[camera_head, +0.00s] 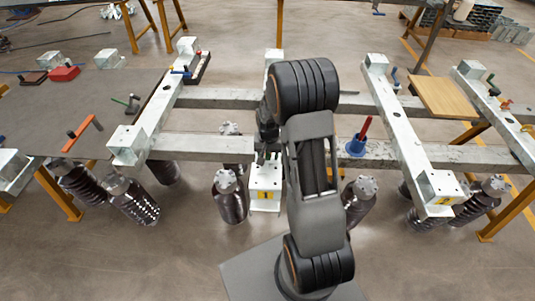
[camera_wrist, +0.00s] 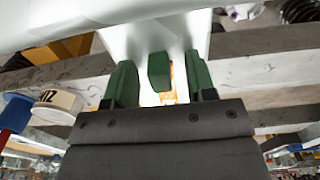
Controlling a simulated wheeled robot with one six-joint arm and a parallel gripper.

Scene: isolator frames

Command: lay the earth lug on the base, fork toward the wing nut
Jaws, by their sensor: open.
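My gripper (camera_wrist: 160,84) shows in the wrist view as two green fingers set apart. A small green block (camera_wrist: 158,72) stands between them, with gaps on both sides; I cannot tell whether it is the earth lug. A pale metal surface (camera_wrist: 150,30) lies just beyond the fingertips. In the head view my gripper (camera_head: 268,156) is at the pale bracket with a yellow label (camera_head: 265,188), partly hidden by my arm. I cannot make out the earth lug's fork, the wing nut or the base for certain.
Galvanised beams (camera_head: 155,112) and dark ribbed insulators (camera_head: 229,203) surround the bracket. A grey table (camera_head: 60,115) at left holds a red block (camera_head: 64,74) and an orange-handled tool (camera_head: 77,137).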

